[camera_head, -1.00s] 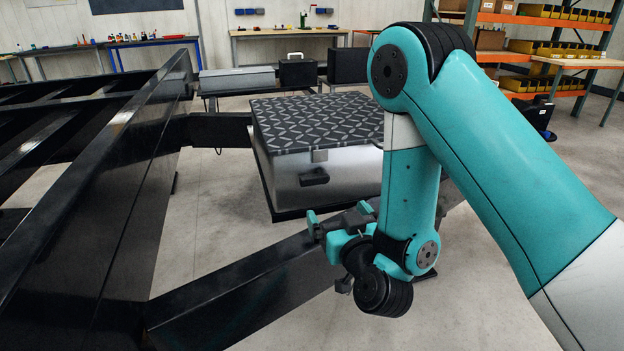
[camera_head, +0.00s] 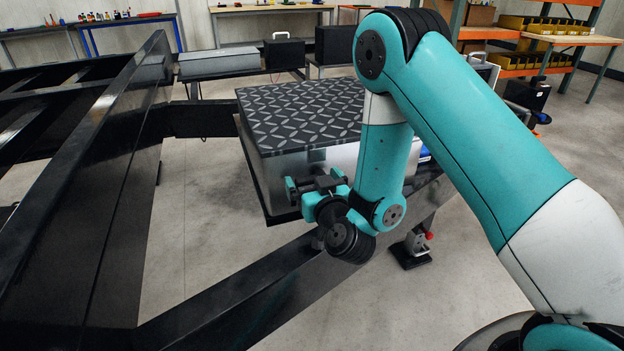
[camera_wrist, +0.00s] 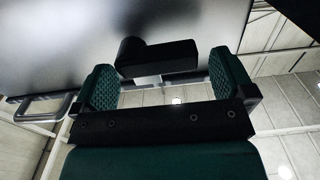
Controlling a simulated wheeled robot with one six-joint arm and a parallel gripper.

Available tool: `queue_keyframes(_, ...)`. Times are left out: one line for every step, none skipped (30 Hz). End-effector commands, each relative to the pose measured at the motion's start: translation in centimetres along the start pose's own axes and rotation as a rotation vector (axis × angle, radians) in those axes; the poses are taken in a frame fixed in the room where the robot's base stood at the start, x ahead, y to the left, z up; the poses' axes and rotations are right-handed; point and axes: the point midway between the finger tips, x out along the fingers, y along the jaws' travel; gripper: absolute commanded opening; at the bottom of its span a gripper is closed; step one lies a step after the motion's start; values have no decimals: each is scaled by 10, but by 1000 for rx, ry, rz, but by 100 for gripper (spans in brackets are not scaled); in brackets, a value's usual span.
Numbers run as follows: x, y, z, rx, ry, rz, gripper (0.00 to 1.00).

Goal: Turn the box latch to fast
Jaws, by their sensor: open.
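The box (camera_head: 338,159) has a bare metal front and a dark patterned lid (camera_head: 300,110), which is closed. Its metal face also shows in the wrist view (camera_wrist: 60,45). The black box latch (camera_wrist: 155,56) sits on that face, with its long part lying roughly crosswise in the wrist view. In the head view my gripper hides the latch. My gripper (camera_head: 316,184) is close in front of the box. Its two green ribbed fingers stand apart on either side of the latch in the wrist view, with gaps showing, so it is open and not gripping.
A black trailer frame (camera_head: 85,200) runs along the left, and a diagonal beam (camera_head: 240,290) passes below the gripper. A jack with a red knob (camera_head: 415,245) stands right of the gripper. Workbenches (camera_head: 270,8) and shelves are far behind. Grey floor is open between the beams.

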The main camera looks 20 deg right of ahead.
Motion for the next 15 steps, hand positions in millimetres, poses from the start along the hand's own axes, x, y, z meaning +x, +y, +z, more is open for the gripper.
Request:
queue_keyframes(0,0,0,0,0,0,100)
queue_keyframes(0,0,0,0,0,0,100)
queue_keyframes(0,0,0,0,0,0,95)
queue_keyframes(0,0,0,0,0,0,88)
queue_keyframes(0,0,0,0,0,0,82)
queue_keyframes(0,0,0,0,0,0,72)
queue_keyframes(0,0,0,0,0,0,66)
queue_keyframes(0,0,0,0,0,-1,59)
queue_keyframes(0,0,0,0,0,-1,56)
queue_keyframes(0,0,0,0,0,-1,56)
queue_keyframes(0,-1,0,0,0,-1,55)
queue_keyframes(0,-1,0,1,-1,-2,55)
queue_keyframes(0,-1,0,2,-1,-2,55)
queue_keyframes(0,-1,0,3,-1,-2,55)
queue_keyframes(0,-1,0,7,-1,-3,55)
